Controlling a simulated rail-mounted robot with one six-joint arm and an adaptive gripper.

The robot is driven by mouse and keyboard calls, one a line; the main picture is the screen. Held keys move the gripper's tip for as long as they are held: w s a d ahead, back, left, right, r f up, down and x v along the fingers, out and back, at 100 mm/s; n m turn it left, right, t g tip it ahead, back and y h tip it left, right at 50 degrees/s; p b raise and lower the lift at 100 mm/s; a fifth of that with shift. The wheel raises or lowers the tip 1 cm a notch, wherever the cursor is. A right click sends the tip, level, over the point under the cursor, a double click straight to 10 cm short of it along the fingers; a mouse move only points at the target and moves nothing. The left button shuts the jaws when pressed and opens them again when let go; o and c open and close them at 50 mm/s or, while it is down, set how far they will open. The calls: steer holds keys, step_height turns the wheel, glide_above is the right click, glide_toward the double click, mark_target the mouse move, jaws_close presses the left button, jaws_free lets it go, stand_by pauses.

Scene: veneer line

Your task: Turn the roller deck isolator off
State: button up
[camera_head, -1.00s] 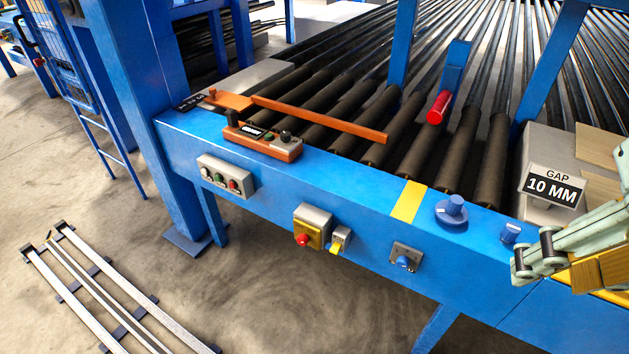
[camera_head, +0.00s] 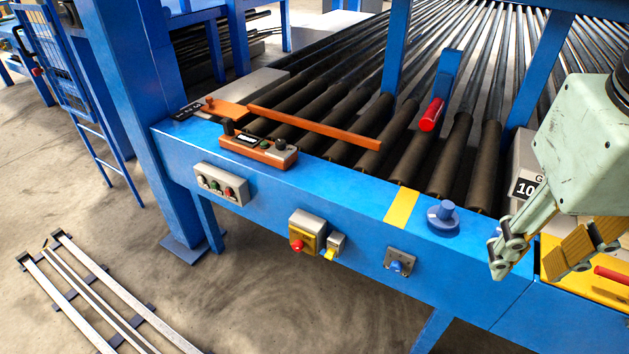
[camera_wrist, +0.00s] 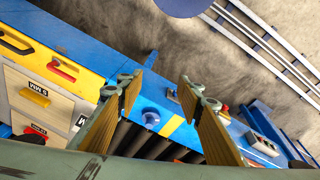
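Several controls sit on the blue deck frame (camera_head: 340,215). A small grey box with a yellow lever (camera_head: 331,249) is on the front face, right of a yellow-plated box with a red button (camera_head: 304,236). Further right is a grey plate with a blue knob (camera_head: 398,263). A round blue dial (camera_head: 444,217) stands on top; it also shows in the wrist view (camera_wrist: 152,117). No label readable here tells which is the roller deck isolator. My gripper (camera_head: 535,262) is open and empty, right of these controls; its spread fingers show in the wrist view (camera_wrist: 158,84).
A grey push-button box (camera_head: 221,184) and an orange control box (camera_head: 259,149) are on the left of the frame. Dark rollers (camera_head: 400,150) lie behind. A yellow drawer unit with handles (camera_wrist: 50,65) is beside my gripper. The floor in front is clear apart from rails (camera_head: 95,300).

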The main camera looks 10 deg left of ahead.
steer(key=shift+w+f+n+g+h+p, duration=1.25)
steer(key=shift+w+f+h, duration=1.9)
steer(key=shift+w, duration=2.8)
steer(key=w+a+f+n+t+h, duration=0.1)
steer(key=w+a+f+n+h, duration=0.3)
steer(key=w+a+f+n, duration=0.35)
steer(key=w+a+f+n+t+h, duration=0.1)
steer(key=w+a+f+n+t, duration=0.2)
steer(key=a+f, duration=0.35)
steer(key=w+a+f+n+t+h, duration=0.1)
steer(key=w+a+f+n+t, duration=0.1)
steer(key=a+f, duration=0.4)
steer(key=n+t+y, duration=0.7)
steer(key=n+t, duration=0.4)
steer(key=n, duration=0.3)
glide_toward(296, 248)
steer(key=v, duration=0.4)
steer(key=shift+a+f+h, duration=0.15)
steer(key=shift+a+h, duration=0.05)
steer(key=shift+h, duration=0.05)
steer(key=shift+w+d+b, duration=0.1)
steer(key=shift+b, duration=0.2)
steer(key=shift+b+x, duration=1.25)
steer(key=shift+x, duration=5.45)
